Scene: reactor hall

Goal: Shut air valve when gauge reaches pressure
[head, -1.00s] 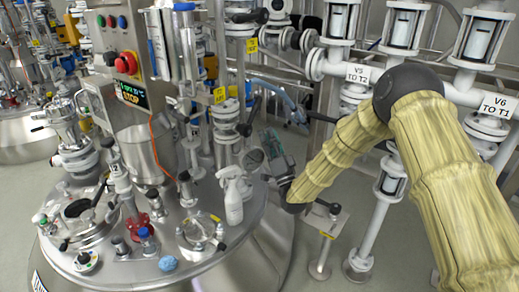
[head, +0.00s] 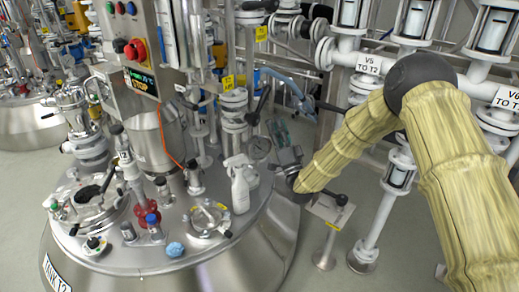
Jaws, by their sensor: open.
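My gripper (head: 279,134) is at the end of my yellow-sleeved arm, over the right rim of the steel tank lid (head: 215,245). It is small and partly hidden by its own dark wrist; it looks open, with nothing visible between the fingers. A small round gauge (head: 260,147) faces up just left of my gripper; its needle and reading are too small to read. A black lever handle (head: 262,102) stands on the pipework above the gauge. A blue curved handle or hose (head: 290,83) is behind my gripper. I cannot tell which part is the air valve.
A white spray bottle (head: 239,186) stands on the lid left of my wrist. A blue crumpled thing (head: 175,250) lies at the lid's front. A control box (head: 128,50) with buttons and a lit display is at upper left. Pipes labelled V5 (head: 367,63) and V6 (head: 507,98) are at right.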

